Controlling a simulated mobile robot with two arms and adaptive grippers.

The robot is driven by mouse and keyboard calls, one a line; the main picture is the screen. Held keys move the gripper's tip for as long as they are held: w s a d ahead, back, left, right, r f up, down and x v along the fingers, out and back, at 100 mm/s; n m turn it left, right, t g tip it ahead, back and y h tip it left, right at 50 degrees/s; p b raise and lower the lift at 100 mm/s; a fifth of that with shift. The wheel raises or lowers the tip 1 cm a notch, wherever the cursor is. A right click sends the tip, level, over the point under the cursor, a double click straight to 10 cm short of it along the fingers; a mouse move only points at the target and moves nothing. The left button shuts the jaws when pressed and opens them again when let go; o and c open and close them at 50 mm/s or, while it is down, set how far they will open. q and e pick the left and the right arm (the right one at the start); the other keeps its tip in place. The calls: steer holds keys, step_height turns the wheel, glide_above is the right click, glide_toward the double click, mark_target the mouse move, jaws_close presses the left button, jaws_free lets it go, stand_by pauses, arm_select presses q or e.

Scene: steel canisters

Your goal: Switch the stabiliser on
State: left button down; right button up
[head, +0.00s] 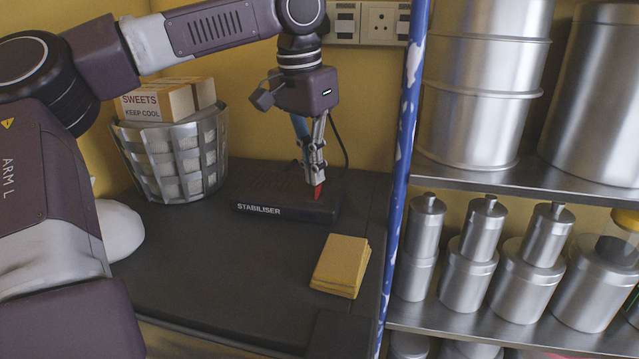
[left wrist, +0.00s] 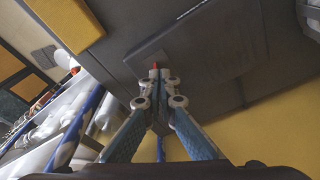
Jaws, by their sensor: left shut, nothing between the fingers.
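The stabiliser (head: 262,208) is a flat black box with its name in white on the front edge. It lies on the dark counter against the yellow wall. My left gripper (head: 315,183) points down over its right part, shut and empty. A small red part (head: 317,191) shows right at the fingertips, low over the box top; I cannot tell whether the tips touch it. In the left wrist view the stabiliser (left wrist: 205,45) lies beyond the closed fingers (left wrist: 156,74), with the red part at their tips. The switch's position is not readable. My right gripper is out of view.
A woven basket (head: 133,150) with sweets boxes (head: 158,104) stands at the back left. A yellow stack (head: 341,262) lies in front of the stabiliser. A blue post (head: 402,150) and shelves of steel canisters (head: 478,255) bound the right. The front middle counter is clear.

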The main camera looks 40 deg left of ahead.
arm_select(q)
steer(key=shift+s+d+f, duration=0.1)
steer(key=shift+s+f, duration=0.05)
steer(key=shift+f, duration=0.3)
steer(key=shift+r, duration=0.1)
steer(key=shift+w+r+p, duration=0.25)
steer(key=shift+r+p, duration=0.25)
steer(key=shift+r, duration=0.4)
steer(key=shift+s+r, duration=0.15)
steer(key=shift+r, duration=2.35)
steer(key=shift+f, duration=0.15)
